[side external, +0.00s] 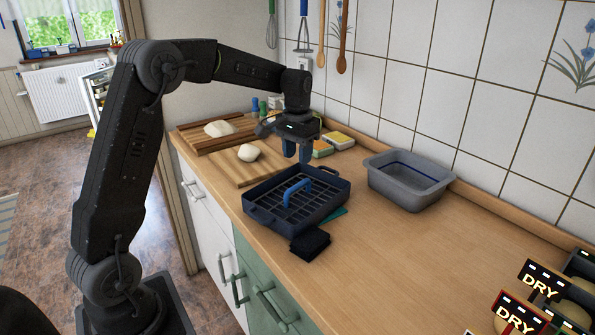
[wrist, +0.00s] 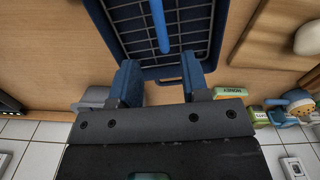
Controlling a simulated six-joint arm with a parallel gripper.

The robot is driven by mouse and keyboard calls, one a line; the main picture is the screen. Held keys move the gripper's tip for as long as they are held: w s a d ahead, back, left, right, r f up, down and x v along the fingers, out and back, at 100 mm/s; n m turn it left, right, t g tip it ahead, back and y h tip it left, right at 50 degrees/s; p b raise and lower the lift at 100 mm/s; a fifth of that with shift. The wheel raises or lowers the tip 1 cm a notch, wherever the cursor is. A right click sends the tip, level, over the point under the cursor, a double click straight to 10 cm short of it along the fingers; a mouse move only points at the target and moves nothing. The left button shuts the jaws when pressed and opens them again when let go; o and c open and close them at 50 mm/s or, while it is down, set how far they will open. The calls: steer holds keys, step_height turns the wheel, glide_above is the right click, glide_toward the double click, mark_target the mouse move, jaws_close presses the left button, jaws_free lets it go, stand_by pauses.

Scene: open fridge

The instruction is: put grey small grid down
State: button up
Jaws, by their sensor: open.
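The grey grid (side external: 283,208), a dark wire rack with a blue handle (side external: 297,187), lies flat inside the dark blue tray (side external: 322,217) on the counter. My gripper (side external: 297,154) is open and empty above the far end of the tray, apart from the handle. In the wrist view the grid (wrist: 186,22) and part of the tray (wrist: 172,72) show at the top. The blue handle (wrist: 160,25) there is beyond my spread fingertips (wrist: 158,72), with nothing between them.
A grey tub (side external: 408,182) stands to the right by the tiled wall. A black block (side external: 310,245) is in front of the tray. Cutting boards (side external: 240,173) with pale dough and some sponges (side external: 338,140) are behind. The counter at front right is clear up to the DRY signs (side external: 520,315).

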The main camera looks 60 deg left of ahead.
steer(key=s+d+r+t, duration=0.1)
steer(key=s+d+r, duration=0.4)
steer(key=d+r, duration=0.15)
steer(key=s+d+m+t, duration=0.1)
steer(key=s+d, duration=0.2)
steer(key=s, duration=0.3)
steer(key=s+d+m+t, duration=0.1)
steer(key=s+d+t, duration=0.1)
steer(key=s+d, duration=0.2)
steer(key=s+d+f+t, duration=0.1)
steer(key=s+d, duration=0.2)
steer(key=s, duration=0.7)
steer(key=shift+s+d+m+t, duration=0.25)
steer(key=shift+d+m+t, duration=0.05)
steer(key=shift+d+m, duration=0.1)
steer(key=shift+f, duration=0.1)
